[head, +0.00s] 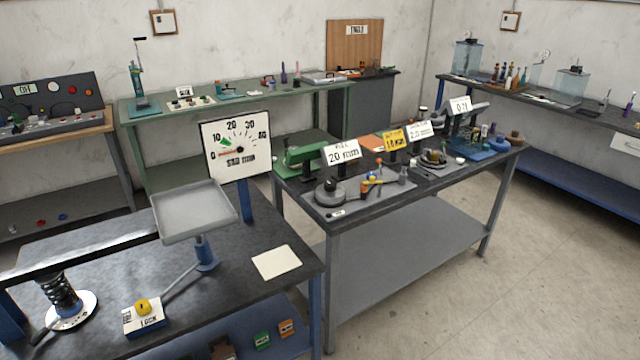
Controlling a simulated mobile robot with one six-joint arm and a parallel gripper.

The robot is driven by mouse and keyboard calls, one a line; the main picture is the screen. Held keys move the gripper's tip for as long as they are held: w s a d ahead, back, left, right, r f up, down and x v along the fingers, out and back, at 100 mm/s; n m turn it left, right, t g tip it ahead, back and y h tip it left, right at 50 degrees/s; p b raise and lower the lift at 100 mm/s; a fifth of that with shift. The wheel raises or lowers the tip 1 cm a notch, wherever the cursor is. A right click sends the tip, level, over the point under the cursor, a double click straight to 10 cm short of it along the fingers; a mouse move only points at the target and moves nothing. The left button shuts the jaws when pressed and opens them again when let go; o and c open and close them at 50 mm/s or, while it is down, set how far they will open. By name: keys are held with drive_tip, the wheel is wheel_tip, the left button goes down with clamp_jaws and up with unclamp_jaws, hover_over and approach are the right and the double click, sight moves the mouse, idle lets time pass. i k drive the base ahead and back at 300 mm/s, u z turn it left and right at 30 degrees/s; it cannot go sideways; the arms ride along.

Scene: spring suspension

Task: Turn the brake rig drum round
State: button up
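A dark round drum-like piece (330,192) with a raised hub sits on a grey plate (385,195) at the near left corner of the middle bench. It may be the brake rig drum, but no label in view confirms this. An orange and yellow lever-like part (368,184) stands just to its right. A second round dark assembly (433,158) sits farther along the same bench. My gripper is not in view.
The near bench (225,290) holds a spring (62,295), a grey tray (190,212), a dial (235,146) and a yellow-knobbed LOCK box (144,317). Signs crowd the middle bench (345,217). Free floor (500,270) lies to the right.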

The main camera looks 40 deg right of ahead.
sight(329, 193)
drive_tip(key=u, duration=0.1)
drive_tip(key=k, duration=1.3)
drive_tip(key=z, duration=0.9)
drive_tip(key=i, duration=1.05)
drive_tip(key=u, duration=0.05)
